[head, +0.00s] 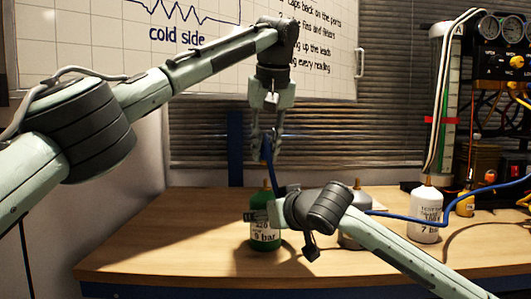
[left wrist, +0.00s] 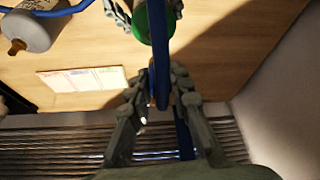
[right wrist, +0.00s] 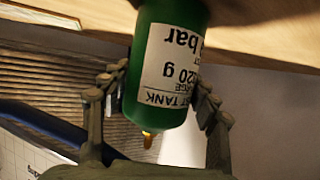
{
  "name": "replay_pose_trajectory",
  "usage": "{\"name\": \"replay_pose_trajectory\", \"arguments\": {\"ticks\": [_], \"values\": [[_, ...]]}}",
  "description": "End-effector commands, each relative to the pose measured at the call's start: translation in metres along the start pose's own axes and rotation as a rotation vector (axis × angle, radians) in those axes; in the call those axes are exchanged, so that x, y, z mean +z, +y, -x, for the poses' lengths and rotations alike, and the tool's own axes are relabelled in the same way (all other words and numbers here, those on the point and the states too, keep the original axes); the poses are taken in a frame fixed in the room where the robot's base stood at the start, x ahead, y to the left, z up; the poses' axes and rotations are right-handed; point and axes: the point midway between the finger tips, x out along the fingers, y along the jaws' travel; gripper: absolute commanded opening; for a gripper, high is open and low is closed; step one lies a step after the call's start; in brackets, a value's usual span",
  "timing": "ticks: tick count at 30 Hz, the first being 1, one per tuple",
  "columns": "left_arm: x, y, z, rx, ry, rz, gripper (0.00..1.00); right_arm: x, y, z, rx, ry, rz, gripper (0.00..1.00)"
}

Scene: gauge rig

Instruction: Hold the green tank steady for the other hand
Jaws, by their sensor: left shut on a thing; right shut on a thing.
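The green tank (head: 264,232) stands upright on the wooden table, its white label reading 9 bar. My right gripper (head: 262,216) is shut around its upper body; in the right wrist view the fingers flank the tank (right wrist: 165,75), and its brass tip shows. My left gripper (head: 267,135) is above the tank, pointing down, shut on the blue hose (head: 268,152). In the left wrist view the hose (left wrist: 161,60) runs between the fingertips (left wrist: 160,85). The hose's end against the tank's top is not clear.
A grey tank (head: 357,236) stands partly hidden behind my right forearm. A white tank (head: 425,222) marked 7 bar stands further right, beside the gauge panel (head: 500,65). A printed card (left wrist: 85,80) lies on the table. The table's front left is clear.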

Motion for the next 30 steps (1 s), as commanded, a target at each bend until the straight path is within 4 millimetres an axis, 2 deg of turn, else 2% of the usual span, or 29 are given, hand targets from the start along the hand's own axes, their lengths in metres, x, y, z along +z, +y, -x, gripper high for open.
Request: {"name": "replay_pose_trajectory", "arguments": {"ticks": [5,6,11,20,23,26,30], "values": [[0.000,0.000,0.000,0.000,0.000,0.000,0.00,0.001,0.000,0.000,0.000,-0.002,0.000,0.21],[0.000,0.000,0.000,0.000,0.000,0.000,0.00,0.001,0.000,0.000,0.000,-0.002,-0.001,0.65],[0.000,0.000,0.000,0.000,0.000,0.000,0.00,0.001,0.000,0.000,0.000,-0.001,0.000,0.84],[0.000,0.000,0.000,0.000,0.000,0.000,0.00,0.000,0.000,0.001,0.000,0.000,0.000,0.84],[0.000,0.000,0.000,0.000,0.000,0.000,0.00,-0.001,0.000,0.006,-0.001,0.001,0.001,0.84],[0.000,0.000,0.000,0.000,0.000,0.000,0.00,-0.001,0.001,0.020,0.000,0.002,0.002,0.84],[0.000,0.000,0.000,0.000,0.000,0.000,0.00,-0.001,0.001,0.050,0.001,0.003,0.003,0.84]]}}
